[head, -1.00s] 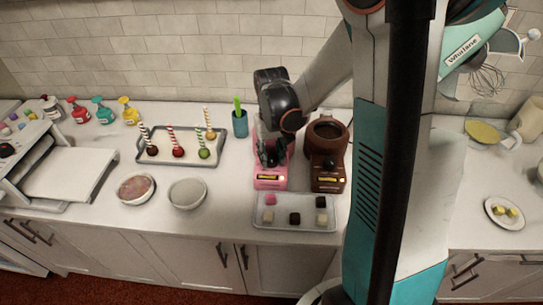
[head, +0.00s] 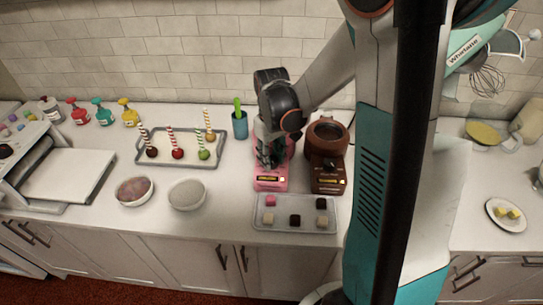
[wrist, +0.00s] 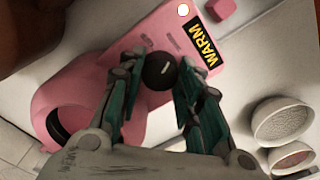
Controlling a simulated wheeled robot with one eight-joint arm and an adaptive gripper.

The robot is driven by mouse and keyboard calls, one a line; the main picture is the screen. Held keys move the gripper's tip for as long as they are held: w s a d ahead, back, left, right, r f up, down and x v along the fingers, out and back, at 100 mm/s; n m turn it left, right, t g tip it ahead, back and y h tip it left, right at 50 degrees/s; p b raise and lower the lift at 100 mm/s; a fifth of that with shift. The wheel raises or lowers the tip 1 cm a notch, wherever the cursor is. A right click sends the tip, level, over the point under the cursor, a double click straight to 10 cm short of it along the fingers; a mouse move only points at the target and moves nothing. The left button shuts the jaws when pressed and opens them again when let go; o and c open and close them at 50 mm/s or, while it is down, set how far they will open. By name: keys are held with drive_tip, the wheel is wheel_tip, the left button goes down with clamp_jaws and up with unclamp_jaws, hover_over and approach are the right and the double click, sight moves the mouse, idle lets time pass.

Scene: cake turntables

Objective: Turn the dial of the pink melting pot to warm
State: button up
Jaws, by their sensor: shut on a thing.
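The pink melting pot (head: 272,186) stands on the counter beside a brown one. In the head view my gripper (head: 269,160) comes down over the pink pot and hides the dial and much of the pot.
The brown melting pot (head: 327,177) stands close on the right. A tray (head: 260,222) of small cubes lies in front. Two bowls (head: 187,195) (head: 134,191), a tray of cake pops (head: 215,162) and a teal cup (head: 240,126) are to the left.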

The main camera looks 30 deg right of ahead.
drive_tip(key=o, duration=1.1)
drive_tip(key=shift+m, duration=0.3)
